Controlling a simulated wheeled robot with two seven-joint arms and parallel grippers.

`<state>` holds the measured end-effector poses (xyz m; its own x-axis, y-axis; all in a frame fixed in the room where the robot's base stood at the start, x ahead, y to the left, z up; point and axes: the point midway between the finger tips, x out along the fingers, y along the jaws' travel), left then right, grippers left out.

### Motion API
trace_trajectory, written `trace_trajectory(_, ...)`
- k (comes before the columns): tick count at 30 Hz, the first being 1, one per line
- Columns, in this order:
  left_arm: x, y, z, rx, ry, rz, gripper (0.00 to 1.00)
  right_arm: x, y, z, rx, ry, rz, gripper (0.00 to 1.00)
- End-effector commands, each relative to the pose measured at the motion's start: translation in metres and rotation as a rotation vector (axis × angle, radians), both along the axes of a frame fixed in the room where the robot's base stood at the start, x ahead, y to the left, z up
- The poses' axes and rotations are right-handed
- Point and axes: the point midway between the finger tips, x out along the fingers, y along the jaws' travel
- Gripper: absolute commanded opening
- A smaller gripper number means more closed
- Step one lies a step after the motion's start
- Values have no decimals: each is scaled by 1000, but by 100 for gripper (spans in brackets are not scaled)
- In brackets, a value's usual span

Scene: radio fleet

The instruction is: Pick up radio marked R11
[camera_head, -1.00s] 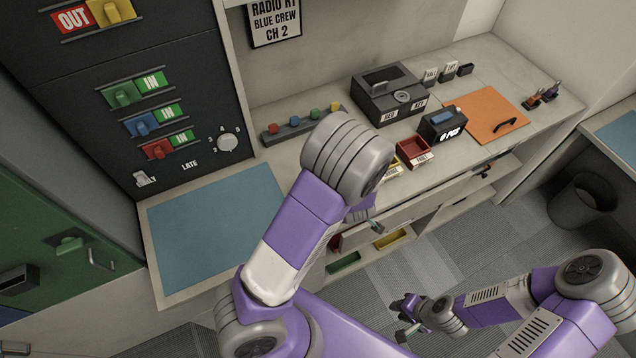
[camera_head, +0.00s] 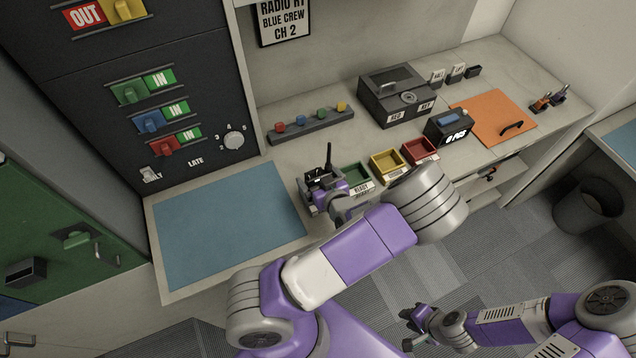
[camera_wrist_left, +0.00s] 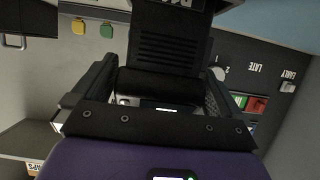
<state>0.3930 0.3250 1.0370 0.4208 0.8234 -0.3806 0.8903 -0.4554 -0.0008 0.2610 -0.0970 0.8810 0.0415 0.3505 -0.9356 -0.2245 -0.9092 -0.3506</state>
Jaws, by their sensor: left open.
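A black radio (camera_head: 328,164) with an upright antenna stands at the counter's front, right of the blue mat. Its marking cannot be read in the head view. In the left wrist view the dark, ribbed radio body (camera_wrist_left: 170,45) fills the space between the fingers, with white lettering cut off at the top edge. My left gripper (camera_wrist_left: 155,88) is open around it; it also shows in the head view (camera_head: 325,190), partly hidden by my arm. My right gripper (camera_head: 408,328) is low over the floor, away from the counter, too small to read.
Green (camera_head: 354,173), yellow (camera_head: 388,164) and red (camera_head: 420,149) trays stand just right of the radio. A strip with coloured knobs (camera_head: 312,126) lies behind it. A dark box (camera_head: 397,96) stands farther back. The blue mat (camera_head: 228,222) is bare.

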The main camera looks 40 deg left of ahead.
Motion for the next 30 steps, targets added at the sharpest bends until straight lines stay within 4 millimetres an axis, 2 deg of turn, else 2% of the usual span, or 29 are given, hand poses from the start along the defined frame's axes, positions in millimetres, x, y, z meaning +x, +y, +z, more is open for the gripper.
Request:
trace_trajectory(1, 2, 8, -3, 1, 2, 5, 100, 0, 0, 1, 0, 0, 0, 29)
trace_trajectory(6, 10, 21, -10, -1, 0, 1, 100, 0, 0, 1, 0, 0, 0, 29)
trace_trajectory(14, 11, 22, -10, -2, 0, -1, 98, 0, 0, 1, 0, 0, 0, 29)
trace_trajectory(25, 11, 22, -11, -2, 0, 0, 42, 0, 0, 1, 0, 0, 0, 29)
trace_trajectory(30, 11, 22, -10, -1, -2, 0, 42, 0, 0, 1, 0, 0, 0, 29)
